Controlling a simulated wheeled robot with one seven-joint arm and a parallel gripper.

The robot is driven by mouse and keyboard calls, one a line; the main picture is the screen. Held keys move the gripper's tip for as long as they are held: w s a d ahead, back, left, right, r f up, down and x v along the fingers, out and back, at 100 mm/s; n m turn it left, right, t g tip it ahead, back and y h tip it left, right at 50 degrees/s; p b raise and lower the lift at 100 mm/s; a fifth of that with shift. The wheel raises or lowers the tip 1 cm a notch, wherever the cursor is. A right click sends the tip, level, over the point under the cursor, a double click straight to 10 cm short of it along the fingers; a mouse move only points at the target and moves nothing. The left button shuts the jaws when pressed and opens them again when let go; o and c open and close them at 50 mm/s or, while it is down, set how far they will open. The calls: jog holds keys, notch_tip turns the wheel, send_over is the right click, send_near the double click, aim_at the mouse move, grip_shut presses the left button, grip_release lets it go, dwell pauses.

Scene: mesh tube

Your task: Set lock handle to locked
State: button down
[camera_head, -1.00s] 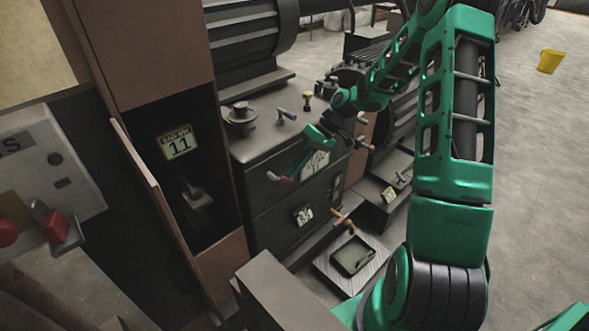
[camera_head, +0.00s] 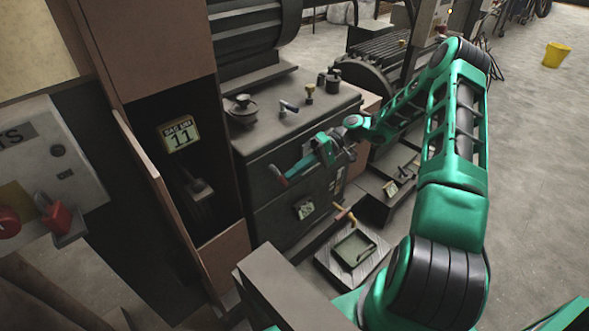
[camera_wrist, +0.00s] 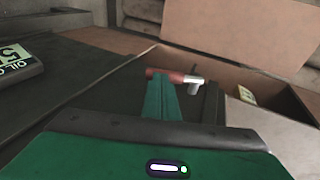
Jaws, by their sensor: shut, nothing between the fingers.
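A small red handle (camera_wrist: 165,74) with a pale metal stem sits just beyond my fingertips in the wrist view. It looks like the lock handle, though no label confirms this. In the head view its red grip (camera_head: 277,175) shows at the machine's front left edge. My gripper (camera_wrist: 161,84) is shut and empty, its green fingers pointing at the handle. The gripper (camera_head: 290,172) in the head view is close beside the red grip. I cannot tell whether they touch. The far side of the handle is partly hidden by the fingers.
The dark machine (camera_head: 292,205) stands below my arm, with small levers (camera_head: 288,108) on top. A control panel (camera_head: 45,165) with red controls is farther left. Open floor (camera_head: 535,150) lies right.

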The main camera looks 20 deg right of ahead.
jog(key=shift+s+a+f+m+g+y, duration=0.2)
jog(key=shift+a+f+y, duration=0.35)
jog(key=shift+y, duration=0.2)
jog(key=shift+s+a+f+m+g+y, duration=0.15)
jog(key=shift+a+f+y, duration=0.35)
jog(key=shift+y, duration=0.25)
jog(key=shift+f, duration=0.1)
jog(key=w+d, duration=0.2)
jog(key=d, duration=1.2)
jog(key=shift+w, duration=0.15)
jog(key=shift+a, duration=0.1)
